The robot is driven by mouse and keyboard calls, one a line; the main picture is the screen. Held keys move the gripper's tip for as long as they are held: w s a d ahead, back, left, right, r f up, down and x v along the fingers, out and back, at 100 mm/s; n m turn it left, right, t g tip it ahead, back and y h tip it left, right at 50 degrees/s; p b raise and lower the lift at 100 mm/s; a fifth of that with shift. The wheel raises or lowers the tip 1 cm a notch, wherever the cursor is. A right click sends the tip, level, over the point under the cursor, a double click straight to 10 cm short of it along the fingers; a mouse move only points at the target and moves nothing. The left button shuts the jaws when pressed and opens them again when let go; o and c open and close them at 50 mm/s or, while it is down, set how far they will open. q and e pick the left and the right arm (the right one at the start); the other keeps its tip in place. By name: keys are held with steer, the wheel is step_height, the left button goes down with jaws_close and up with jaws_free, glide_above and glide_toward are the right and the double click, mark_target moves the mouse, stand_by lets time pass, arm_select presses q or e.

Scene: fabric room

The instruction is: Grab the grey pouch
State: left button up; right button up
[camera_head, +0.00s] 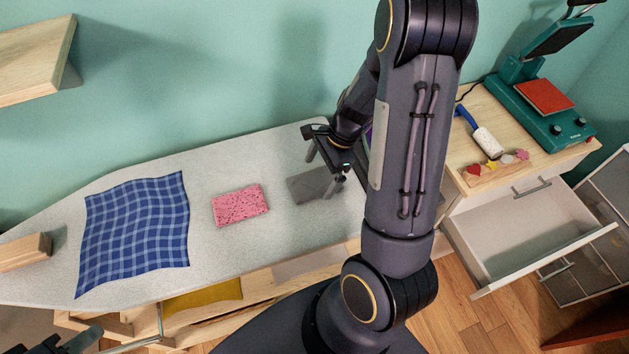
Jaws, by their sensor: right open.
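The grey pouch (305,188) lies flat on the pale grey board, toward its right end. My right gripper (324,170) is over the pouch, pointing down with its fingers apart. One finger is near the pouch's right edge, the other near its far side. I cannot tell whether they touch it. My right arm hides the area just right of the pouch. My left gripper (75,341) shows only partly at the bottom left corner, well away from the pouch; its jaws are not clear.
A pink speckled pouch (240,205) lies left of the grey one, and a blue plaid cloth (135,232) further left. A wooden block (25,252) is at the board's left end. On the right are an open drawer (520,240), a lint roller (485,140) and a teal heat press (535,100).

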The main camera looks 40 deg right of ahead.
steer(key=shift+x, duration=0.95)
steer(key=shift+r, duration=0.1)
steer(key=shift+c, duration=0.3)
steer(key=c, duration=1)
steer(key=shift+o, duration=0.2)
